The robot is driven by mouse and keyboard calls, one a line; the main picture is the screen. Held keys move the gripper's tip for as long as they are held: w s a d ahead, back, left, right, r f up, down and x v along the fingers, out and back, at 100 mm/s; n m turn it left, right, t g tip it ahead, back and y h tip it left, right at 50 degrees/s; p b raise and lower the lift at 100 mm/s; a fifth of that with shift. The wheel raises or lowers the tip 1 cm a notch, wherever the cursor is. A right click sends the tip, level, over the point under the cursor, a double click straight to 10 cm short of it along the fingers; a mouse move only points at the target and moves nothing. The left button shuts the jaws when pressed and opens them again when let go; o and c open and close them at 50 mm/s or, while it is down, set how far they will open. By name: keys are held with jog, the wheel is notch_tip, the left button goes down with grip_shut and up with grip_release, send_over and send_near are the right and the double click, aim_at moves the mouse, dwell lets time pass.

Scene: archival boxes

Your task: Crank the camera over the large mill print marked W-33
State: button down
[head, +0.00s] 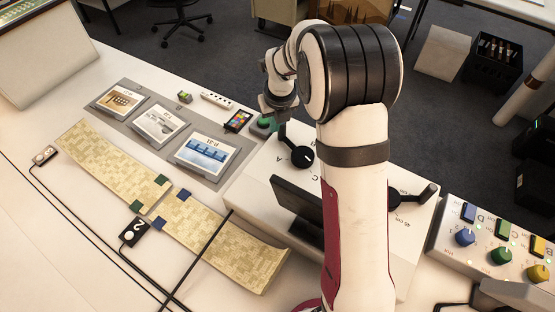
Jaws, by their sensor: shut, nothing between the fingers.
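My gripper (278,108) is shut and empty, pointing down over a green round piece (263,125) at the far corner of a white box. I cannot tell whether it touches that piece. The box (262,190) carries a black crank (299,156) near the letter A and a second black crank (412,196) on the right, partly behind my arm. Three framed prints lie in a row on a grey strip. The largest, a blue print (208,152), has an upside-down label that seems to read W-33. The others are a brownish print (121,99) and a greyish print (160,124). No camera is identifiable.
A dark screen (298,208) stands on the box. A colour chart (238,121) lies beside the prints. Patterned tan strips (115,160) and black cables cover the left table. A panel with coloured knobs (500,255) stands at right. My arm hides the middle.

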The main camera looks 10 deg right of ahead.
jog(key=shift+w+d+m, duration=0.15)
jog(key=shift+d+m, duration=0.1)
jog(key=shift+m, duration=0.15)
dwell(0.3)
